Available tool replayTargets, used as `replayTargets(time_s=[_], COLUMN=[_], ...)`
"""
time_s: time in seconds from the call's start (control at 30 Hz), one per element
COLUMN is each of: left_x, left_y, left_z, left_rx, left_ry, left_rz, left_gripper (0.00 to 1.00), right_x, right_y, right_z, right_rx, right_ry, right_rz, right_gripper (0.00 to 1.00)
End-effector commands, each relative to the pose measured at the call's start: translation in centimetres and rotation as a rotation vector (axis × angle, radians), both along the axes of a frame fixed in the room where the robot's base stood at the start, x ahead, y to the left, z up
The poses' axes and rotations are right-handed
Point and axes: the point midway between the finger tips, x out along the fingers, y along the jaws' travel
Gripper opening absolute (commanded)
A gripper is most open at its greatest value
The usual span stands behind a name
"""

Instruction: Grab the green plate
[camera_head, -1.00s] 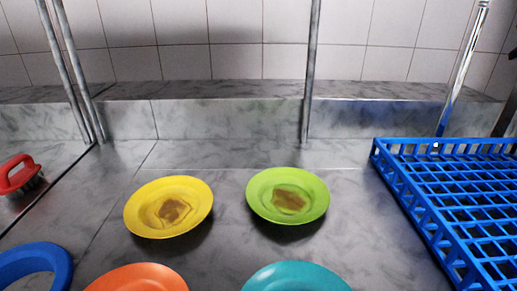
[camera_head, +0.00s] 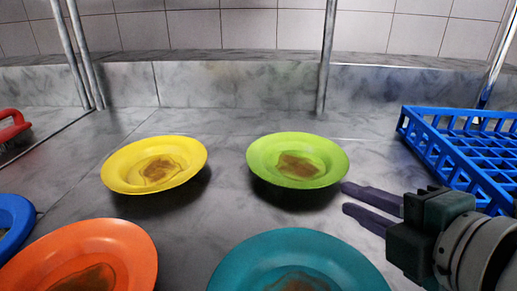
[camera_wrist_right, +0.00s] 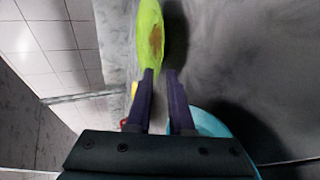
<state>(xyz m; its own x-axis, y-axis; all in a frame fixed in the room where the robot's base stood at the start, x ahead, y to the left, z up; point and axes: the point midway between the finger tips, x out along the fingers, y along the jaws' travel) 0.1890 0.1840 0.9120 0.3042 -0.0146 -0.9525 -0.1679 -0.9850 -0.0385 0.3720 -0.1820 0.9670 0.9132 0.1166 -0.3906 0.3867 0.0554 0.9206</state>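The green plate (camera_head: 298,144) has a brown stain in its middle and lies at the centre of the counter. My right gripper (camera_head: 344,198) has come in from the right, with its two dark fingers apart and their tips just beside the plate's near right rim. In the right wrist view the green plate (camera_wrist_right: 149,50) appears edge-on just beyond the fingertips of my right gripper (camera_wrist_right: 160,72). Nothing shows between the fingers. Whether a fingertip touches the rim, I cannot tell. My left gripper is not in view.
A yellow plate (camera_head: 120,176) lies left of the green one. An orange plate (camera_head: 140,243) and a teal plate (camera_head: 235,250) lie nearer. A blue rack (camera_head: 440,150) stands at right, a red-handled brush (camera_head: 12,125) and a blue ring-shaped item (camera_head: 12,208) at left. Metal posts (camera_head: 325,60) rise behind.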

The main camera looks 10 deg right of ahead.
Motion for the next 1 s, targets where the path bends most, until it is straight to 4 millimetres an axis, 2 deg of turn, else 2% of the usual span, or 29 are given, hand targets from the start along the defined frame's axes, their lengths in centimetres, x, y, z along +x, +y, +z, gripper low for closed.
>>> replayTargets(time_s=[0.1, 0.37, 0.63, 0.93, 1.0], left_x=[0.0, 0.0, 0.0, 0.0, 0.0], left_y=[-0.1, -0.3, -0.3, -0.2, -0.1], left_z=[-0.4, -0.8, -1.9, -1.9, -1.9], left_rx=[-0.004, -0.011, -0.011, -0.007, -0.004], left_ry=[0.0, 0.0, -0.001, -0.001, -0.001], left_rz=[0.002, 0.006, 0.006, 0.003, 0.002], left_gripper=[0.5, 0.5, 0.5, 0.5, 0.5], right_x=[1.8, 3.9, 7.4, 7.9, 7.9], right_y=[0.2, 0.4, 0.7, 0.8, 0.7], right_z=[-0.7, -1.8, -3.5, -3.6, -3.7], right_rx=[0.002, 0.004, 0.004, 0.005, 0.005], right_ry=[-0.003, 0.002, 0.001, 0.003, 0.003], right_rz=[-0.002, -0.003, -0.003, -0.002, -0.002], right_gripper=[0.2, 0.2, 0.2, 0.2, 0.13])
